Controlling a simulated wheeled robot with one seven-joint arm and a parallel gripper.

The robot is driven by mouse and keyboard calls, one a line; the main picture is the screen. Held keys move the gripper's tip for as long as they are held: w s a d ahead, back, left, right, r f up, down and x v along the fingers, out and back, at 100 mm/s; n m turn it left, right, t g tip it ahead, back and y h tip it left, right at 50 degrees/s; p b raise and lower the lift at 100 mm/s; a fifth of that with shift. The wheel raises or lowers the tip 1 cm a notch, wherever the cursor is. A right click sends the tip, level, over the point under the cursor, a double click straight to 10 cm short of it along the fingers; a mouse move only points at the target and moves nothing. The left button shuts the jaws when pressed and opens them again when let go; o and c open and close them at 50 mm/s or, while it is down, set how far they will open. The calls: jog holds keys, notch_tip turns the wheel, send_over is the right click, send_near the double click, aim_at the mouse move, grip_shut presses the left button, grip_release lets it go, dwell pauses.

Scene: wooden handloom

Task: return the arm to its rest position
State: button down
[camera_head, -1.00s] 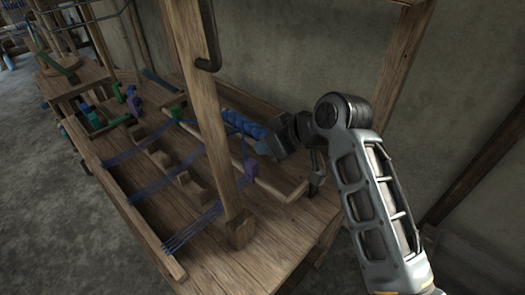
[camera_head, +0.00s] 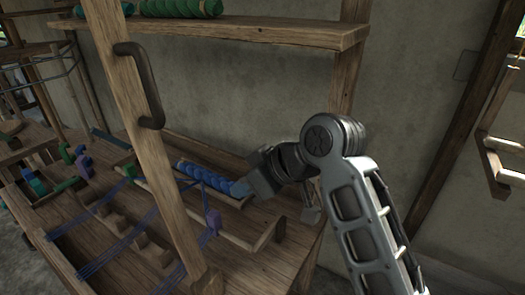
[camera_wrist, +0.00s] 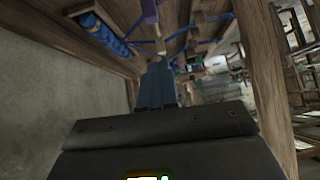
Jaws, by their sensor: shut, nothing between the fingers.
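My gripper (camera_head: 240,188) hangs over the right part of the wooden loom bench (camera_head: 262,262) in the head view, at the end of my bent arm. It points left toward a row of blue yarn rolls (camera_head: 205,175), and its tip overlaps the right end of that row in the picture. I cannot tell whether they touch. In the wrist view the two blue-grey fingers (camera_wrist: 156,85) lie close together with nothing between them. The blue rolls (camera_wrist: 102,32) show at the upper left there.
A wooden post (camera_head: 150,140) with a dark handle (camera_head: 143,85) stands left of my gripper. A shelf (camera_head: 270,33) with green rolls (camera_head: 180,8) runs above along the wall. Blue threads (camera_head: 115,245) cross the bench.

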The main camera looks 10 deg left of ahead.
jog(key=s+d+f+m+t, duration=0.2)
jog(key=s+d+f+m, duration=0.1)
jog(key=f, duration=0.3)
jog(key=s+d+f+m+t, duration=0.2)
jog(key=s+d+f+m, duration=0.15)
jog(key=f, duration=0.25)
jog(key=s+d+f+m+t+h, duration=0.3)
jog(key=s+d+f+m+t, duration=0.15)
jog(key=s+d, duration=0.5)
jog(key=s+d+m+t+h, duration=0.25)
jog(key=s+d, duration=0.65)
jog(key=s, duration=0.5)
jog(key=s+d+r+h, duration=0.3)
jog(key=s+d+r, duration=0.4)
jog(key=s+r, duration=0.4)
jog(key=shift+s+t, duration=0.35)
jog(key=shift+t, duration=0.05)
